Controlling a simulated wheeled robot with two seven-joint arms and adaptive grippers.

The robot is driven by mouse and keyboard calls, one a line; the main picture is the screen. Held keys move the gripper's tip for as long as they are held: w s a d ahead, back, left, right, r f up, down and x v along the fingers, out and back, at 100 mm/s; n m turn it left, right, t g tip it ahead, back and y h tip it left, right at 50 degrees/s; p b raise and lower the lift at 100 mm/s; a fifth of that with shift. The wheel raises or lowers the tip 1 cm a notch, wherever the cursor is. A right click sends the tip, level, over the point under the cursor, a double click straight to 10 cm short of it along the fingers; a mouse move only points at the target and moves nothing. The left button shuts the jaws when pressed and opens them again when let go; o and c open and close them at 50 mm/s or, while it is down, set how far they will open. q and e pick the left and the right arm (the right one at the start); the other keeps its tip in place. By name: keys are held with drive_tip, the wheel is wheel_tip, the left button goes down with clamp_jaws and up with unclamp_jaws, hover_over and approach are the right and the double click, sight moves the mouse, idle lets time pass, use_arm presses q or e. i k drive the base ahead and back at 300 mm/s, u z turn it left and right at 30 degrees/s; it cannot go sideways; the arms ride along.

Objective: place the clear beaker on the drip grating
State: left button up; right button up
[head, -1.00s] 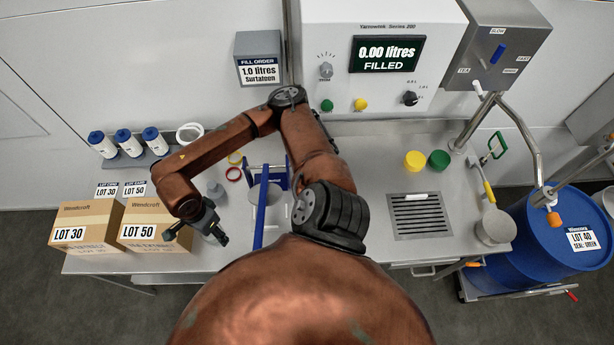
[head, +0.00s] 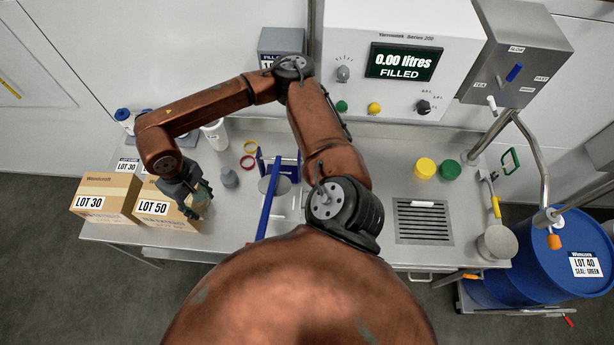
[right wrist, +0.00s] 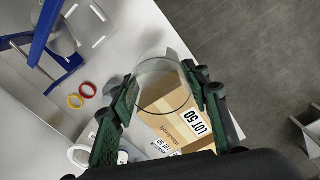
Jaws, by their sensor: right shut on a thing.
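The clear beaker (right wrist: 160,88) is see-through and sits between the two green fingers of my right gripper (right wrist: 166,98) in the right wrist view. The gripper is shut on it, and the LOT 50 carton shows through and behind it. In the head view my right gripper (head: 197,200) is at the left of the bench, beside the LOT 50 carton; the beaker is hard to make out there. The drip grating (head: 423,222) is a dark slotted panel set into the bench at the right, far from the gripper, with nothing on it. My left gripper is not in view.
Cartons LOT 30 (head: 103,197) and LOT 50 (head: 165,208) stand at the left. A blue-framed stand (head: 268,205) lies between the gripper and the grating. Yellow (head: 425,168) and green (head: 447,169) caps sit behind the grating; a blue drum (head: 545,245) stands right.

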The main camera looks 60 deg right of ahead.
sight(423, 221)
drive_tip(key=k, duration=0.25)
drive_tip(key=z, duration=2.35)
